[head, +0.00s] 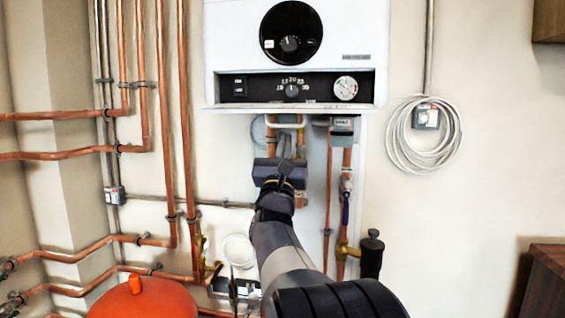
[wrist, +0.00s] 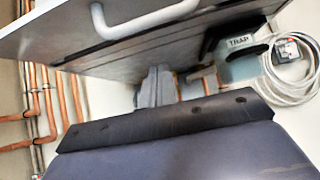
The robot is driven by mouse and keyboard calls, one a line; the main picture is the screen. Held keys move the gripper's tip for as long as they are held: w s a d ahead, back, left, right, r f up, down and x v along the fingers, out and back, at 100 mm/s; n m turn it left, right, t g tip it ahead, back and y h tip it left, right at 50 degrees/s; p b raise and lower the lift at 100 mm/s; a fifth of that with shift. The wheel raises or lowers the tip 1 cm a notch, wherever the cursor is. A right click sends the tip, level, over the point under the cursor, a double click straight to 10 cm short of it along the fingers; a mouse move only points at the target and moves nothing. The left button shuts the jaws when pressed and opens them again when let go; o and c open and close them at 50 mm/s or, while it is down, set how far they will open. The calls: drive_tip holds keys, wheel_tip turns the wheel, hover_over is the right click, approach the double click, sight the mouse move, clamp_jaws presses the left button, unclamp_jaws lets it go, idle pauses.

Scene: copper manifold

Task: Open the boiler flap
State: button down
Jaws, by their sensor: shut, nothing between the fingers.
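The white boiler (head: 297,45) hangs on the wall in the head view, with its dark strip of knobs and gauge (head: 318,87) exposed. A white lip, seemingly the flap (head: 295,107), sticks out below that strip, seen nearly edge-on. A pale handle (head: 285,124) shows just under it. In the wrist view the flap (wrist: 125,38) spans the top, with its white handle (wrist: 180,14) near the camera. My gripper (head: 285,146) is below the flap, its fingers together and empty. The fingers (wrist: 156,84) also show below the flap in the wrist view, apart from the handle.
Copper pipes (head: 182,110) run up the wall to the left. More pipes and a valve (head: 345,183) hang under the boiler, close to my gripper. A coiled grey cable (head: 424,168) hangs at right. An orange vessel (head: 143,300) stands at lower left. The right wall is mostly clear.

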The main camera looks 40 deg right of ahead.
sight(282, 127)
drive_tip(key=s+a+r, duration=0.2)
drive_tip(key=shift+s+a, duration=0.2)
drive_tip(key=shift+a, duration=0.15)
drive_tip(key=shift+s+a+r+g+y+b, duration=0.4)
drive_tip(key=shift+a+r+y+b, duration=0.1)
drive_tip(key=shift+r, duration=0.25)
